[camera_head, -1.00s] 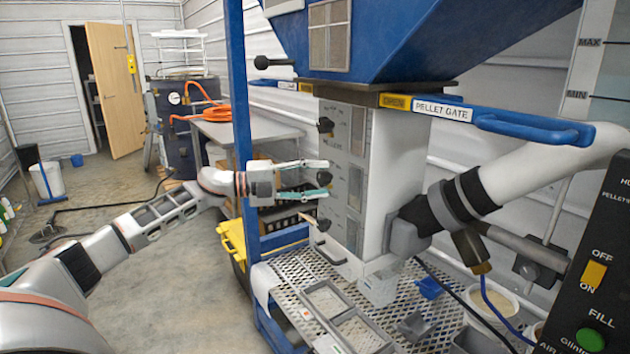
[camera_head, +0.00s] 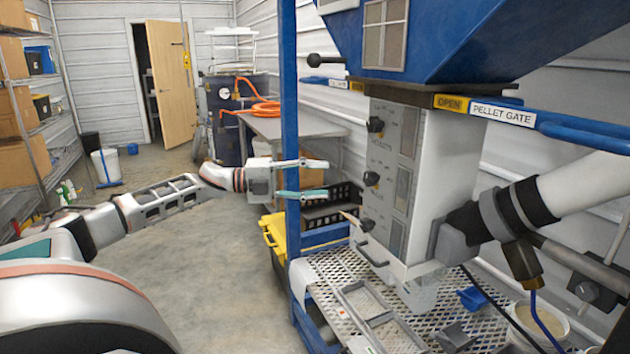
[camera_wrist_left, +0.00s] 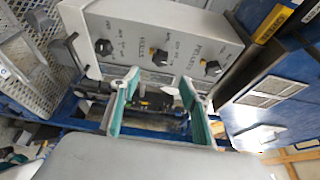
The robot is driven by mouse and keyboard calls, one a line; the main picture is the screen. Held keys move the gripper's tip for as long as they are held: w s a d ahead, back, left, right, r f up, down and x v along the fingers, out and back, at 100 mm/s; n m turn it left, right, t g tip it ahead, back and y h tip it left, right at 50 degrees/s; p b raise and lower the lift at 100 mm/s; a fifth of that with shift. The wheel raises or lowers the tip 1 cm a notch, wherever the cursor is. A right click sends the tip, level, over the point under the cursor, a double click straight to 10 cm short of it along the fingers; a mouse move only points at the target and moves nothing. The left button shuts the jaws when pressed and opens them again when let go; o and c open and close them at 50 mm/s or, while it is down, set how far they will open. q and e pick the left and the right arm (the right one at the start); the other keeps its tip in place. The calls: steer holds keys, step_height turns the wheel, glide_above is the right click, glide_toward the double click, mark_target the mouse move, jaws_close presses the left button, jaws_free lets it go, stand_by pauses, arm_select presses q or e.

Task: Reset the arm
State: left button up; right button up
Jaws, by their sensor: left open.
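My left arm comes in from the left, stretched forward. Its left gripper (camera_head: 322,178) is open and empty, with its two teal-padded fingers apart. The fingers point toward the grey control panel (camera_head: 393,180) of the white pellet unit, and a gap shows between them and the panel. In the left wrist view the open fingers (camera_wrist_left: 160,78) show nothing between them but background, with the panel and its dark knobs (camera_wrist_left: 158,57) beyond. My right gripper is not in view.
A blue upright post (camera_head: 289,120) stands right by the left gripper. The blue hopper (camera_head: 450,35) with its pellet gate label (camera_head: 503,113) is above the unit. A mesh table (camera_head: 335,268) with trays is below. Open floor (camera_head: 190,240) lies to the left.

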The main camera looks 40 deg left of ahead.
arm_select(q)
steer(key=shift+s+a, duration=0.15)
stand_by(0.5)
steer(key=s+d+f+n+t+y, duration=0.1)
steer(key=d+f+n, duration=0.35)
steer(key=f, duration=0.55)
steer(key=s+d+f+n+t+y, duration=0.1)
steer(key=s+d+f+n+y, duration=0.15)
steer(key=d+f, duration=0.55)
steer(key=s+d+f+n+t+y, duration=0.1)
steer(key=d+f+n, duration=0.25)
steer(key=f, duration=0.85)
steer(key=s+d+f+n+g+y, duration=0.2)
steer(key=s+d+f+n, duration=0.4)
steer(key=s+d+f, duration=0.2)
steer(key=s+d+f+n+g+y, duration=0.3)
steer(key=s+d+f+n, duration=0.3)
steer(key=s+f, duration=0.5)
steer(key=shift+s+d+f, duration=0.15)
steer(key=shift+s+d, duration=0.8)
steer(key=shift+s, duration=0.1)
steer(key=shift+y, duration=0.25)
